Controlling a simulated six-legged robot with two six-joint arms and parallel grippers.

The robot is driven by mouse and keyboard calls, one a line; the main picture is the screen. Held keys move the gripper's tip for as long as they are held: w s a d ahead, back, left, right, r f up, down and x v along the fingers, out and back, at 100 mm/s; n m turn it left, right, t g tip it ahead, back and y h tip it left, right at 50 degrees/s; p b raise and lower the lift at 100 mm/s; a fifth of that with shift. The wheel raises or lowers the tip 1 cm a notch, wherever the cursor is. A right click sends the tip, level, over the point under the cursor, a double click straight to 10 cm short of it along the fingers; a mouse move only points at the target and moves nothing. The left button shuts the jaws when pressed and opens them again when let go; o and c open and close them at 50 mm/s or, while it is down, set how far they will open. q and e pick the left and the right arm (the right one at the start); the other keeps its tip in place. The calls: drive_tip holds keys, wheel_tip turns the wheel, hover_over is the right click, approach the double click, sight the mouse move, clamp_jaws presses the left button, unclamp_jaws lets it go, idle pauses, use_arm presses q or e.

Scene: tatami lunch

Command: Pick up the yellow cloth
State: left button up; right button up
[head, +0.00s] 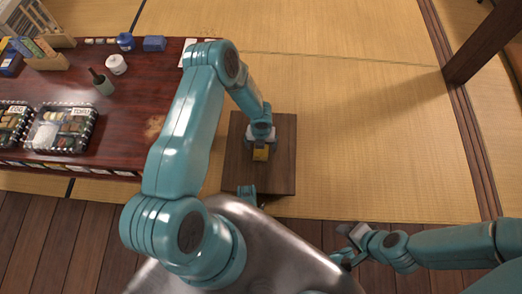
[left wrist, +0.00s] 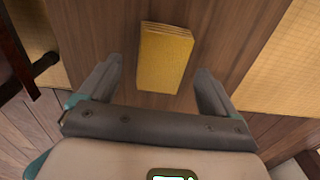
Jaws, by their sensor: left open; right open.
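The yellow cloth (head: 260,154) is a small folded rectangle lying on a dark brown wooden stand. In the left wrist view the cloth (left wrist: 165,58) lies flat on the wood, ahead of and partly between the two fingertips. My left gripper (left wrist: 160,80) is open and empty, and its fingers are apart on either side of the cloth's near end. In the head view my left gripper (head: 261,141) is over the cloth and hides part of it. My right gripper (head: 345,245) is open and empty at the lower right, far from the cloth.
The small wooden stand (head: 284,180) has bare top around the cloth. A reddish table (head: 60,90) at the left holds lunch boxes (head: 62,128), a bottle (head: 102,82) and a white pot (head: 116,64). A wooden post (head: 485,45) stands at the right. Tatami (head: 370,140) is clear.

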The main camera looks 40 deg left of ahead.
use_arm(q)
wheel_tip(320, 180, down, 2)
drive_tip(key=shift+f, duration=0.15)
use_arm(e)
drive_tip(key=shift+w+d+f, duration=0.1)
drive_tip(key=shift+f, duration=0.35)
use_arm(q)
drive_tip(key=c, duration=1.1)
drive_tip(key=shift+r, duration=0.2)
drive_tip(key=shift+r+p, duration=4.3)
drive_tip(key=shift+r, duration=5.65)
use_arm(e)
wheel_tip(320, 180, up, 8)
drive_tip(key=s+a, duration=0.1)
drive_tip(key=shift+s+a+n, duration=0.15)
drive_tip(key=shift+s+n, duration=0.1)
drive_tip(key=shift+n, duration=0.05)
drive_tip(key=shift+r, duration=0.1)
use_arm(q)
drive_tip(key=shift+o, duration=1)
drive_tip(key=shift+c, duration=0.7)
